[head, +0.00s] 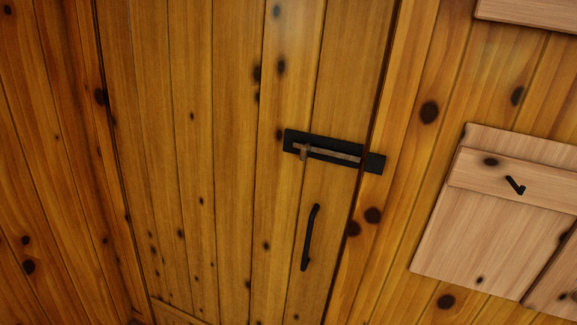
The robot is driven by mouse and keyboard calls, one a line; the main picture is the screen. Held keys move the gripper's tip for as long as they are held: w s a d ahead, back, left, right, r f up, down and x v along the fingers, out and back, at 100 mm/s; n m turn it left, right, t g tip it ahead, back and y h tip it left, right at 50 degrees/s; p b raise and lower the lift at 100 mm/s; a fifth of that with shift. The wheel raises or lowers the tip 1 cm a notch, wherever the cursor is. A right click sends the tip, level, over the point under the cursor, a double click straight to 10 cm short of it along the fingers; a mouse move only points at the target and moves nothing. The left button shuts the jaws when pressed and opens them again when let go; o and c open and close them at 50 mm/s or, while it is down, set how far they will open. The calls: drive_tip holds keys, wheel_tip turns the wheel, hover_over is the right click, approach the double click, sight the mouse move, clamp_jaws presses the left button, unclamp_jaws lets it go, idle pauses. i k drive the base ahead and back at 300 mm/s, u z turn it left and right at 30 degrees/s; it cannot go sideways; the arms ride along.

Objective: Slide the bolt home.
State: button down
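A brown, rusty-looking bolt (335,154) lies along a black backing plate (322,146) on a plank door (230,150). Its short knob (304,153) hangs down near the left end of the plate. The right end of the bolt reaches about the door's right edge. A black keeper (375,163) sits just across the gap on the frame. I cannot tell whether the bolt tip enters it. My gripper is not in view, and nothing touches the bolt.
A black pull handle (310,238) is on the door below the bolt. To the right, a pale wooden panel (465,215) with a small black hook (515,186) is on the wall. Another pale board (535,12) is at the top right. The space before the bolt looks clear.

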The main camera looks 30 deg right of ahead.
sight(305, 149)
drive_tip(key=k, duration=1.15)
drive_tip(key=u, duration=0.25)
drive_tip(key=i, duration=1.75)
drive_tip(key=z, duration=0.6)
